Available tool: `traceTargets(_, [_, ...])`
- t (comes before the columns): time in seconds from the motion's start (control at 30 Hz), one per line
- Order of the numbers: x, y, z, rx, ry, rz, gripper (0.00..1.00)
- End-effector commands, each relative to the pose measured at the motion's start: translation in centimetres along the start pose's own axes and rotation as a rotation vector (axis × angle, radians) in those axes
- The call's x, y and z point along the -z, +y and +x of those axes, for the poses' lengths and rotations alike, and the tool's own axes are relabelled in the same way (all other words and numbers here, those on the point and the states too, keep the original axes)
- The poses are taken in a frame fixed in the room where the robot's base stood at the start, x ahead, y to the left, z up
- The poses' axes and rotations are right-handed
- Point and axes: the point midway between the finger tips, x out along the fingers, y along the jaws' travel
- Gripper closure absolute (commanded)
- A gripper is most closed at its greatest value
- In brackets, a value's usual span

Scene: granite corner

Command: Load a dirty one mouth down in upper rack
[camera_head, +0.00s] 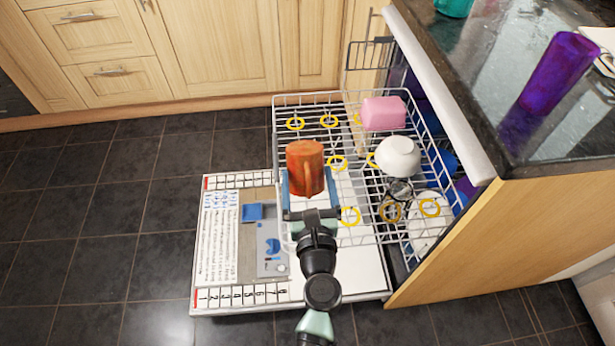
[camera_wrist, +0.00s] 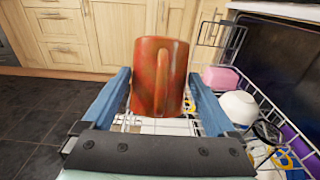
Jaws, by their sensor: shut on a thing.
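An orange-brown mug (camera_head: 304,165) is held between the blue fingers of my gripper (camera_head: 306,192), over the left edge of the pulled-out upper rack (camera_head: 279,128). The wrist view shows the mug (camera_wrist: 146,75) upright between the fingertips (camera_wrist: 160,98), its handle facing the camera. No opening shows at its top in the head view; its underside is hidden. A pink dish (camera_head: 383,113), a white bowl (camera_head: 398,157) and a small clear glass (camera_head: 399,190) are in the rack's right half. Several yellow rings (camera_head: 337,163) mark spots in the rack.
The open dishwasher door (camera_head: 215,240) lies flat below the rack. The granite counter (camera_head: 490,60) at right holds a purple tumbler (camera_head: 559,73), a teal cup (camera_head: 453,7) and a white plate (camera_head: 602,40). The left half of the rack looks free of dishes.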

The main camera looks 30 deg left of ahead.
Motion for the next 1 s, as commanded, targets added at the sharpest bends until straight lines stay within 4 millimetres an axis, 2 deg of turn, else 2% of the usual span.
traceTargets(0.1, [1.6,-0.1,0.1,0.000,-0.002,-0.001,0.84])
traceTargets(1.0, [10.6,0.0,0.7,0.000,-0.002,-0.001,0.84])
